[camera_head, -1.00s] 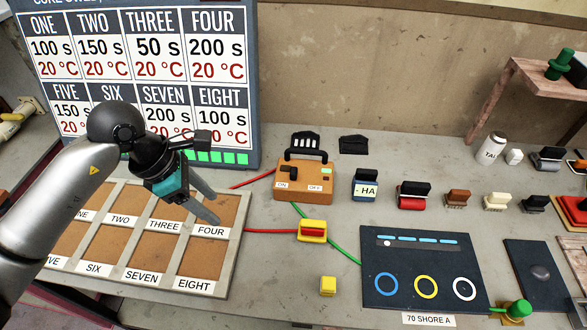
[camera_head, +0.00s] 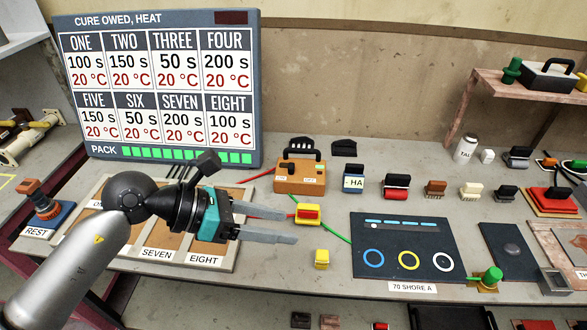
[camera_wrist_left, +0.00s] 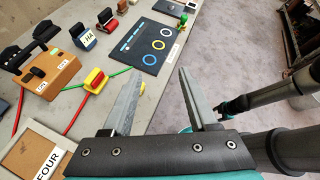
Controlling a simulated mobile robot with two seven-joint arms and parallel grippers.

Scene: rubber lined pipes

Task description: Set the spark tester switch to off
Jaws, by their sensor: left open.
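The spark tester (camera_head: 300,180) is an orange-brown box with a black handle at the back of the bench. It carries ON and OFF labels and a dark switch (camera_head: 290,167), which appears to sit on the ON side. The box also shows at the left of the left wrist view (camera_wrist_left: 50,78), with the switch (camera_wrist_left: 38,73) beside the nearer label. My left gripper (camera_head: 295,225) is open and empty, in front of the tester and apart from it. Its fingers also show in the left wrist view (camera_wrist_left: 160,95).
A red-and-yellow clip (camera_head: 308,214) and a yellow block (camera_head: 321,259) lie near my left fingers. Red and green wires run from the tester. A dark panel with coloured rings (camera_head: 405,250) lies to the right. A labelled tray (camera_head: 240,215) lies under my left arm.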

